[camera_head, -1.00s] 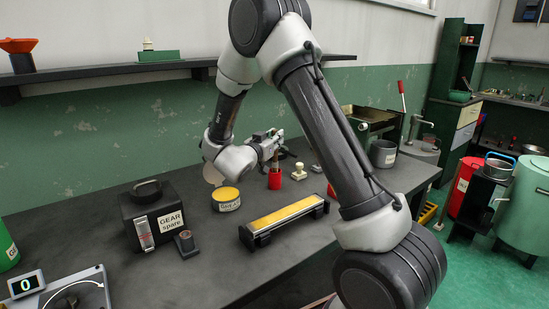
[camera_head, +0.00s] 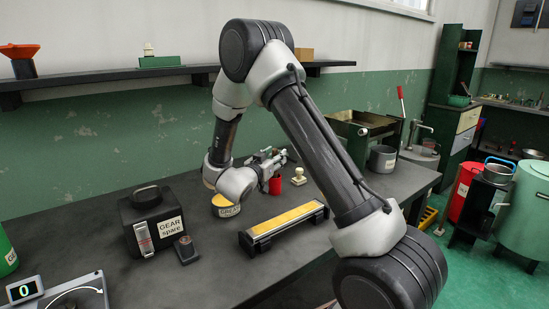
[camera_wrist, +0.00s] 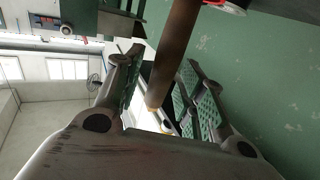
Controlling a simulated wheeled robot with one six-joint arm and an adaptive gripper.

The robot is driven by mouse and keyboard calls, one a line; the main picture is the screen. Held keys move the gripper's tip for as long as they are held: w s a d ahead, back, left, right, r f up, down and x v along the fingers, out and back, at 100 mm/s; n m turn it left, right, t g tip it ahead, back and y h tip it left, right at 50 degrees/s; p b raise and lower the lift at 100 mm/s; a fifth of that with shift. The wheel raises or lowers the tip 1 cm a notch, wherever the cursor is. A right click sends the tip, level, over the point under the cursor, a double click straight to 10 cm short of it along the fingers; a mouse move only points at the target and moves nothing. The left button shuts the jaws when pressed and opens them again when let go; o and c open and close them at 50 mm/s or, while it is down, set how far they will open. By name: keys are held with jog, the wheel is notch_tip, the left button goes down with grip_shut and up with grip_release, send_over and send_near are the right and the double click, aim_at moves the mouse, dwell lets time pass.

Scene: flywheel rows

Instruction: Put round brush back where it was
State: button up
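A brown wooden handle (camera_wrist: 172,55), which looks like the round brush's, shows in the wrist view. Its tapered end lies between my fingers; its bristles are out of sight. The red cup (camera_head: 275,186) stands on the bench in the head view, and a bit of red rim (camera_wrist: 228,6) shows at the wrist view's top. My gripper (camera_head: 280,158) is low over the bench at this cup. In the wrist view my gripper (camera_wrist: 163,75) has its green-padded fingers apart, with a gap beside the handle. I cannot tell whether a finger touches the handle.
A grease tin (camera_head: 227,211) stands left of the red cup, partly behind my wrist. A long yellow-topped tray (camera_head: 284,222) lies in front. A cream knob-shaped piece (camera_head: 299,177) stands close right. The GEAR spare box (camera_head: 150,215) and a small dark holder (camera_head: 187,250) are left.

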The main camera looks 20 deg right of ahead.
jog(key=shift+a+r, duration=0.1)
jog(key=shift+r, duration=0.05)
jog(key=v, duration=1.1)
jog(key=w+a+r+n+t+y, duration=0.1)
jog(key=w+r+n+t+y, duration=0.15)
jog(key=w+r+y, duration=0.45)
jog(key=s+a+r+n+g+y, duration=0.1)
jog(key=s+a+r+n+y, duration=0.1)
jog(key=s+r+n+y, duration=0.55)
jog(key=s+d+g, duration=0.2)
jog(key=s+d, duration=0.1)
jog(key=s, duration=0.7)
jog(key=s+d+f+g, duration=0.1)
jog(key=s+d+g, duration=0.2)
jog(key=s, duration=0.7)
jog(key=s+d+f+g, duration=0.1)
jog(key=s+d+g, duration=0.2)
jog(key=s, duration=0.8)
jog(key=shift+d+f, duration=0.2)
jog(key=shift+d, duration=0.25)
